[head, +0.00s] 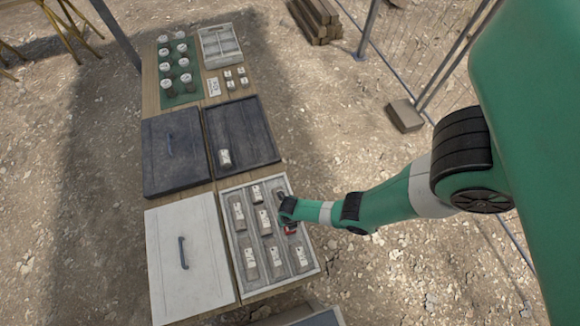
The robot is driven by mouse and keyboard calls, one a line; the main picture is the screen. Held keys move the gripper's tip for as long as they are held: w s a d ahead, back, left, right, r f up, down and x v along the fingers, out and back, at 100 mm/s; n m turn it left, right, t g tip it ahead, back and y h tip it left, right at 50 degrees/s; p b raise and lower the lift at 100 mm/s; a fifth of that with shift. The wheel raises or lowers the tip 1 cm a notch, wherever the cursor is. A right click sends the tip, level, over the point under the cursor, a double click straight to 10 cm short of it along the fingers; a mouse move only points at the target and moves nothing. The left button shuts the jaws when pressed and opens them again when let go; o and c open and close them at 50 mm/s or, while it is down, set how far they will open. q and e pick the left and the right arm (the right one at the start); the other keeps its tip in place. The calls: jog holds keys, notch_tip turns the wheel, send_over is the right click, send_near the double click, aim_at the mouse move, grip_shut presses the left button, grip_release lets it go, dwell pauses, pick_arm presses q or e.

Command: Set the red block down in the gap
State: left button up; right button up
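A red block (290,230) shows only in part, in the right column of a pale grey tray (318,268) at the near end of the table. The tray holds several tan labelled blocks, such as one at its near left (250,263) and one below the red block (301,258). My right gripper (284,205) is over the tray's right column, just above the red block. My own wrist hides its fingers, so I cannot tell whether it holds the block or touches it. The gap around the red block is mostly hidden. My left gripper is not in view.
A white lid with a handle (190,285) lies left of the tray. A dark tray (258,128) with one tan block and a dark lid (160,175) lie behind. Several jars stand on a green mat (163,101) at the far end. A wire fence is at right.

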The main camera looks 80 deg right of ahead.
pick_arm(q)
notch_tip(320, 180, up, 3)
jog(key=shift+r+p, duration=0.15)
jog(key=shift+p, duration=0.7)
pick_arm(e)
notch_tip(320, 180, up, 3)
jog(key=shift+r, duration=0.2)
